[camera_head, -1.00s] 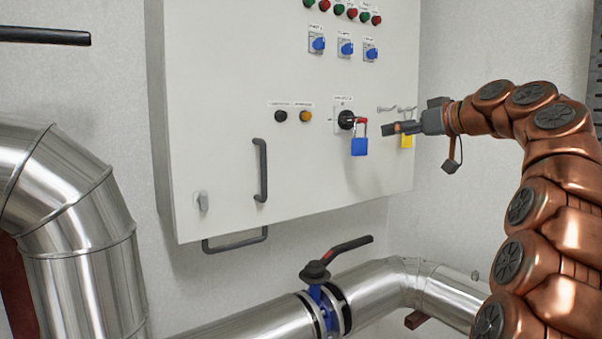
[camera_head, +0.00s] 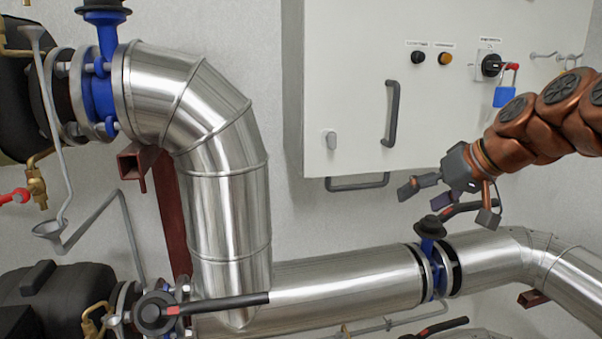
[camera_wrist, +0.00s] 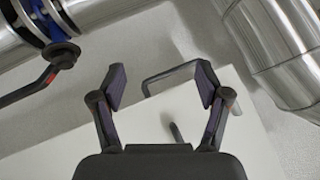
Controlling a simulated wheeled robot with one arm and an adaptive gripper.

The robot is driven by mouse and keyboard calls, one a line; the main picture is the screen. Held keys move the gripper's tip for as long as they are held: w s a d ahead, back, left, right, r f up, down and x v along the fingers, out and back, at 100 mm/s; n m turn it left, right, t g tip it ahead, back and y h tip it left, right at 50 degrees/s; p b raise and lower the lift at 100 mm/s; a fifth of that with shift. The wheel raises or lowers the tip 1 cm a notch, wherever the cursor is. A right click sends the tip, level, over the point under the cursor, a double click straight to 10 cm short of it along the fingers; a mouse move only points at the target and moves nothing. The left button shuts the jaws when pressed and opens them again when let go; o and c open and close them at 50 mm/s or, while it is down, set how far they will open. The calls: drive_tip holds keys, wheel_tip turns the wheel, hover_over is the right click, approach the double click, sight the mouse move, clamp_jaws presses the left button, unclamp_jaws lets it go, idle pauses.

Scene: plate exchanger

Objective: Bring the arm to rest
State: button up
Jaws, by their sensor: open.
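My gripper (camera_head: 422,190) is open and empty at the end of my copper-coloured arm. In the head view it hangs in front of the cabinet's lower edge, just above the pipe valve with a black lever (camera_head: 432,227). In the wrist view the two fingers (camera_wrist: 160,88) stand wide apart with nothing between them. Beyond them are the white cabinet (camera_wrist: 150,128) and its grey bottom handle (camera_wrist: 168,76). A blue padlock (camera_head: 504,97) hangs from the red piece at the black rotary switch (camera_head: 491,65), above my gripper and apart from it.
A large silver pipe (camera_head: 228,190) bends down and runs right below the cabinet (camera_head: 345,100). A black valve lever (camera_head: 225,303) juts out at the lower left. A grey door handle (camera_head: 391,113) sticks out of the cabinet. Bare wall shows between pipe and cabinet.

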drive_tip(key=s+a+f+g+h, duration=0.2)
drive_tip(key=s+a+f+g, duration=0.35)
drive_tip(key=s+f, duration=0.85)
drive_tip(key=s+f+g+h, duration=0.1)
drive_tip(key=s+f, duration=0.5)
drive_tip(key=s, duration=0.3)
drive_tip(key=s+d+f+m+g+h, duration=0.1)
drive_tip(key=s+f+g+h, duration=0.1)
drive_tip(key=s+f, duration=0.4)
drive_tip(key=s, duration=0.4)
drive_tip(key=shift+s+f, duration=0.3)
drive_tip(key=shift+f, duration=0.1)
